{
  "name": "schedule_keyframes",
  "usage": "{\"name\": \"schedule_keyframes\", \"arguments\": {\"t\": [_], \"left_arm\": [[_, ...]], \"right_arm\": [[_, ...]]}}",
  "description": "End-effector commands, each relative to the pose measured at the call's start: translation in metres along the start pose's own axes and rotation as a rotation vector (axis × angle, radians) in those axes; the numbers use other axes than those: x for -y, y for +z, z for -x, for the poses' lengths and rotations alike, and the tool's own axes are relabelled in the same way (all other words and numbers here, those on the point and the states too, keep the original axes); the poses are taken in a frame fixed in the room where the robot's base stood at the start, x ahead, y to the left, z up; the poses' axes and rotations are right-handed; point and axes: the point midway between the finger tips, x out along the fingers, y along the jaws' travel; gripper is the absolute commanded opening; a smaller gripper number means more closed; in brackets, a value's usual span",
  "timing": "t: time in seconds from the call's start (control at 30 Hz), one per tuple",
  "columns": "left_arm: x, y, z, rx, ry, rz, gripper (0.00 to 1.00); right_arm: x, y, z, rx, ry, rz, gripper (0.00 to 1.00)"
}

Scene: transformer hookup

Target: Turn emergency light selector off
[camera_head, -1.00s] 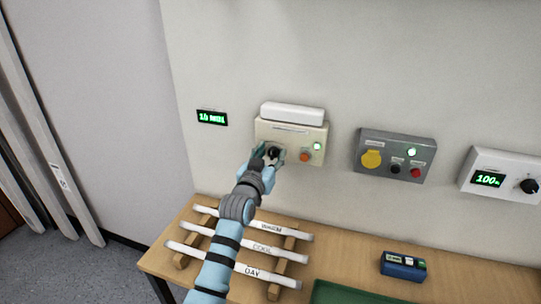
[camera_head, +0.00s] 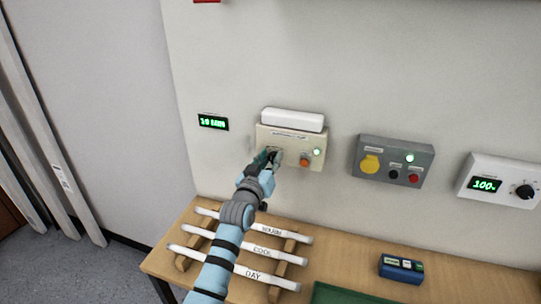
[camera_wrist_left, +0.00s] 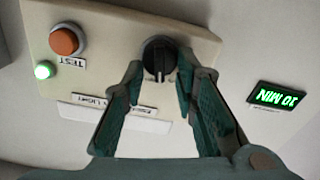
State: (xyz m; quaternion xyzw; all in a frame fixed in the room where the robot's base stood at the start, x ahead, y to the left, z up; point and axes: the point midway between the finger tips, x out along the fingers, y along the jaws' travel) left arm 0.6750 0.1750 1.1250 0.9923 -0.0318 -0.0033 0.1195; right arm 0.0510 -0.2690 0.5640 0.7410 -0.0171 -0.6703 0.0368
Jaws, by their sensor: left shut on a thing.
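The cream emergency light box (camera_head: 291,135) is on the wall, with a white lamp (camera_head: 292,119) on top. It also shows upside down in the left wrist view (camera_wrist_left: 105,50). Its black selector knob (camera_wrist_left: 160,56) sits between the fingertips of my left gripper (camera_wrist_left: 160,75), which is shut on it. In the head view my left gripper (camera_head: 268,160) hides the knob. The box has an orange test button (camera_head: 305,159) and a lit green light (camera_head: 317,152). My right gripper is not in view.
A display reading 10 MIN (camera_head: 213,122) is left of the box. A grey panel (camera_head: 396,147) and a white dial box (camera_head: 500,181) are to the right. Below, a table holds a rack of white tubes (camera_head: 247,249) and a blue device (camera_head: 401,268).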

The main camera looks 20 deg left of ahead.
Motion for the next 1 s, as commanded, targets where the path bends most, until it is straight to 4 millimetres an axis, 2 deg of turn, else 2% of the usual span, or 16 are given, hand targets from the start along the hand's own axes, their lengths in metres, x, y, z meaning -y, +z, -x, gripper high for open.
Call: {"name": "schedule_keyframes", "arguments": {"t": [0.1, 0.5, 1.0], "left_arm": [[0.000, -0.003, 0.000, 0.004, -0.001, 0.094, 0.00], [0.003, -0.001, 0.000, 0.004, -0.001, 0.376, 0.00], [0.005, 0.001, 0.000, 0.001, 0.000, 0.476, 0.00]], "right_arm": [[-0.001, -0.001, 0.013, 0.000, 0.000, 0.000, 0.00], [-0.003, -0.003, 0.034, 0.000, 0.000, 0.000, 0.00], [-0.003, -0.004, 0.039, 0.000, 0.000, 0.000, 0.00]]}}
